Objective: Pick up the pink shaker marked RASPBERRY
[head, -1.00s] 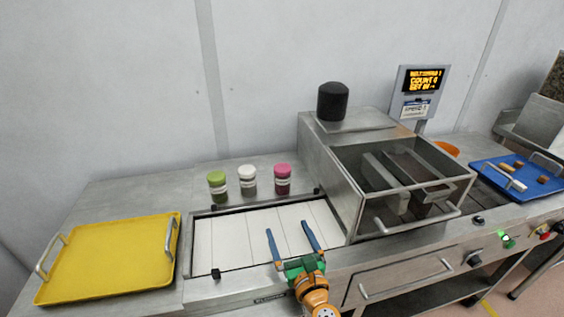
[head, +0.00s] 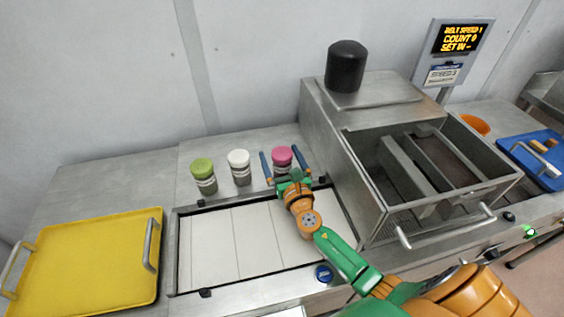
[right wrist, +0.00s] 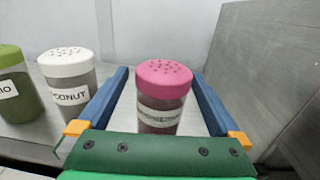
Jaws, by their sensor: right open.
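The pink-capped shaker (head: 282,157) stands upright on the steel ledge behind the white belt, rightmost of three shakers. In the right wrist view the pink shaker (right wrist: 164,95) shows a white label, only partly readable. My right gripper (head: 283,160) is open, with its blue fingers on either side of the pink shaker. In the right wrist view the fingers of my right gripper (right wrist: 165,92) stand apart, with gaps to the shaker on both sides. My left gripper is not in view.
A white-capped shaker (head: 239,167), labelled COCONUT in part, and a green-capped shaker (head: 203,175) stand to the left. A steel open-topped machine (head: 392,213) rises close on the right. A yellow tray (head: 85,262) lies at left. The white belt (head: 225,245) is bare.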

